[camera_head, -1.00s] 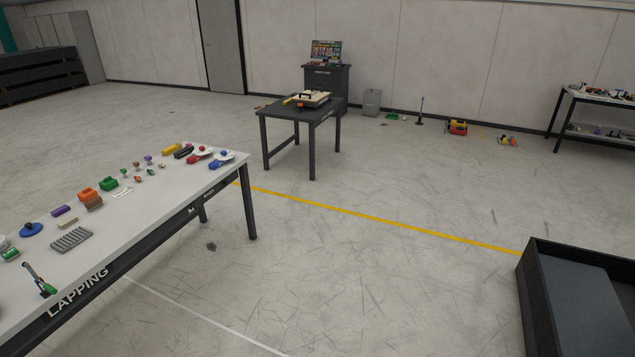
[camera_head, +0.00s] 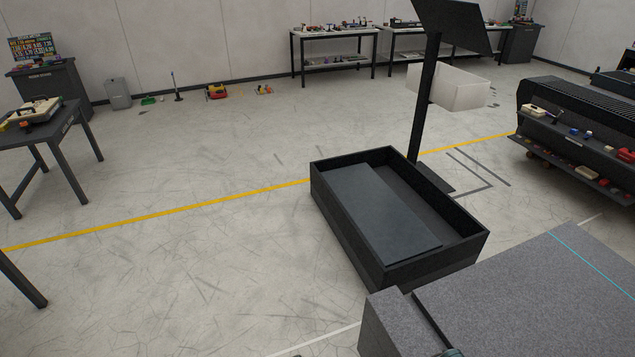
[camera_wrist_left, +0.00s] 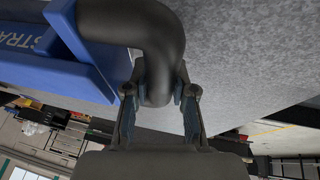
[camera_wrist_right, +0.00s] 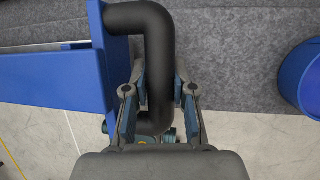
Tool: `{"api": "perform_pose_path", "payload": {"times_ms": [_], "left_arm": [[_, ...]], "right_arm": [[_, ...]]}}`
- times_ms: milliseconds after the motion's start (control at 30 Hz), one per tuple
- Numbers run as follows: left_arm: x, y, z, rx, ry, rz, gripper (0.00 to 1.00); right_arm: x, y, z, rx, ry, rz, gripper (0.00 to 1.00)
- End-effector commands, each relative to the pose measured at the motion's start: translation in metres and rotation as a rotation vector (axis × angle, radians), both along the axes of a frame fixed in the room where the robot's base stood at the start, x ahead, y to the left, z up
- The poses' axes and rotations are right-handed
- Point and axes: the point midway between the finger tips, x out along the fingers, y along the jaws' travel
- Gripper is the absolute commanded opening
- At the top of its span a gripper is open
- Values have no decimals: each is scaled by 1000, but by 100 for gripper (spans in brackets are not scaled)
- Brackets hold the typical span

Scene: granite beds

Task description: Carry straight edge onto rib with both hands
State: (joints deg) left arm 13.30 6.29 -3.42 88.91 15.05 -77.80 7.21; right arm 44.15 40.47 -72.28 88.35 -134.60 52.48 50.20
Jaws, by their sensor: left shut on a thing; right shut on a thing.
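The straight edge is a blue bar with black bent handles; its blue body (camera_wrist_left: 75,60) shows in the left wrist view with part of a printed word, and in the right wrist view (camera_wrist_right: 45,80). My left gripper (camera_wrist_left: 158,92) is shut on one black handle (camera_wrist_left: 150,35). My right gripper (camera_wrist_right: 160,90) is shut on another black handle (camera_wrist_right: 150,30). Grey granite (camera_head: 540,295) fills the lower right of the head view, with a cyan line (camera_head: 590,260) across it. I cannot single out the rib. The straight edge is out of the head view.
A black open box (camera_head: 335,215) with a dark slab inside stands on the floor beyond the granite, near a black post (camera_head: 425,100). A dark shelf unit (camera_head: 560,110) is at right. A blue round thing (camera_wrist_right: 302,75) is right in the right wrist view.

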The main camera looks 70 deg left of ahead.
Motion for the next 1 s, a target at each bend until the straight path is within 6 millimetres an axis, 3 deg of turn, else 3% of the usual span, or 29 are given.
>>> {"api": "perform_pose_path", "payload": {"times_ms": [300,1000], "left_arm": [[2,2,-12,13,-6,6,0],[2,3,-16,11,-22,6,0]], "right_arm": [[2,-9,-15,-4,-3,-7,0],[2,-7,-18,-6,-19,-5,0]]}}
